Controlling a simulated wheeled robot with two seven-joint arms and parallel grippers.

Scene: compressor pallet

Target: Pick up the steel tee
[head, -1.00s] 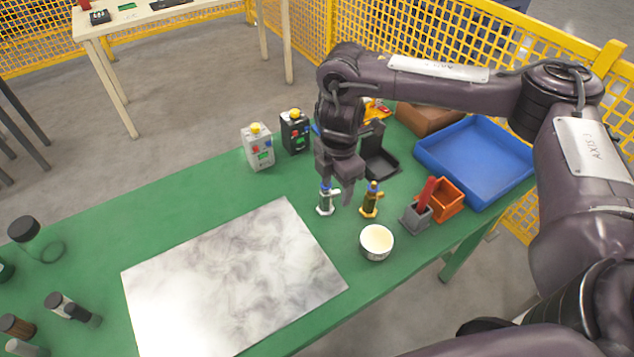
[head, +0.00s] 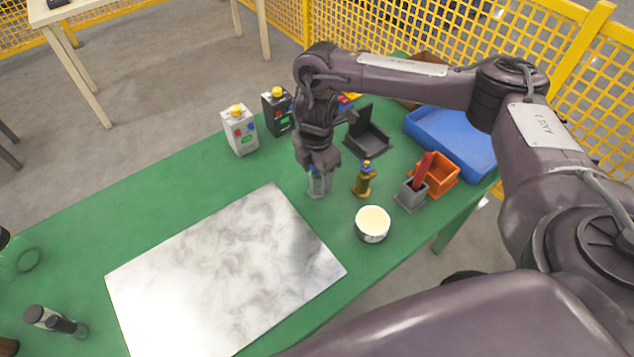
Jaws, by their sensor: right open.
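The steel tee (head: 319,188), a small silvery fitting, stands upright on the green table, left of a brass-coloured tee (head: 364,181). My right gripper (head: 317,174) points down directly over the steel tee with its jaws open. Its fingers are at the tee's upper part and hide some of it. I cannot tell whether they touch it. My left gripper is not in view.
A white cup (head: 372,224), a grey holder (head: 410,194) with a red piece and an orange bin (head: 441,176) stand to the right. A blue tray (head: 452,138) and black stand (head: 366,142) lie behind.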

